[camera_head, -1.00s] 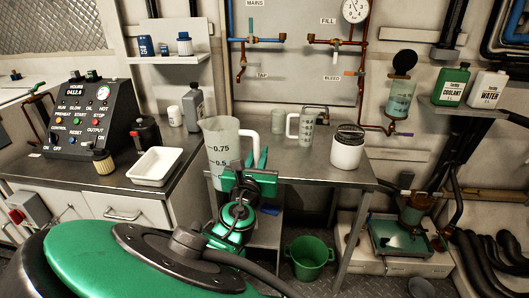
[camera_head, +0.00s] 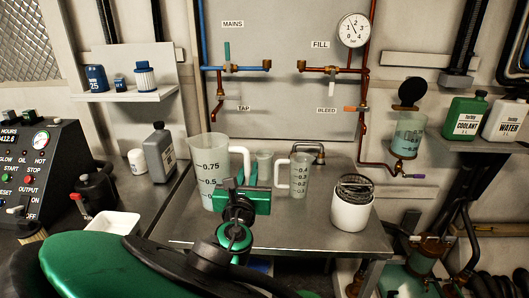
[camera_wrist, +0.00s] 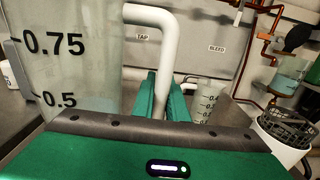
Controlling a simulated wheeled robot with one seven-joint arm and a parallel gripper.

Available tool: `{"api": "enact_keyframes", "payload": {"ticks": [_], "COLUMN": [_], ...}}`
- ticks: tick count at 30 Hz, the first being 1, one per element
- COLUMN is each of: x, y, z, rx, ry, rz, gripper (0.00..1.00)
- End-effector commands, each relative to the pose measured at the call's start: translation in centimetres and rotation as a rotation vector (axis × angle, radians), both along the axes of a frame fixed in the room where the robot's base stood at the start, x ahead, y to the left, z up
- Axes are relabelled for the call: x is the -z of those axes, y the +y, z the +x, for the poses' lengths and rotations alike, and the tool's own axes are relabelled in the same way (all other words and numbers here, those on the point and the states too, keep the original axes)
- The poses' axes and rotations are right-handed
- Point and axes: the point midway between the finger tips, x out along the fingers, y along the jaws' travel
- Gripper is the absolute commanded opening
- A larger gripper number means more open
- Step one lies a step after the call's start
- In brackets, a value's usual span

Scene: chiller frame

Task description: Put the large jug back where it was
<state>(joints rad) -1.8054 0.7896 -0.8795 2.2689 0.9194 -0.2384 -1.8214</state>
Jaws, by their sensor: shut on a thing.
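The large jug (camera_head: 207,166) is translucent with 0.75 and 0.5 marks and a white handle. It is upright at the left part of the metal table (camera_head: 270,233); whether its base touches the top is hidden by my arm. My gripper (camera_head: 247,180) is shut on the jug's handle, on the jug's right side. In the wrist view the jug (camera_wrist: 75,60) fills the left side, and its white handle runs down between the green fingers (camera_wrist: 160,98).
A smaller jug (camera_head: 301,176) with a white handle stands close right of my gripper, with a clear beaker (camera_head: 264,166) behind. A white pot with a mesh basket (camera_head: 351,212) stands further right. A grey bottle (camera_head: 160,155) is to the left.

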Motion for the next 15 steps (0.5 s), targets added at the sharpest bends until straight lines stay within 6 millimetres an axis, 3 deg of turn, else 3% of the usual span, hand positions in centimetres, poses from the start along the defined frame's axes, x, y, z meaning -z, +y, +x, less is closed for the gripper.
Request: {"api": "enact_keyframes", "payload": {"ticks": [5, 15], "x": [1.2, 5.1], "y": [-1.0, -5.5], "z": [0.7, 4.0], "rx": [-0.008, -0.020], "ry": [-0.002, -0.002], "rz": [-0.005, -0.007], "gripper": [0.00, 0.00]}}
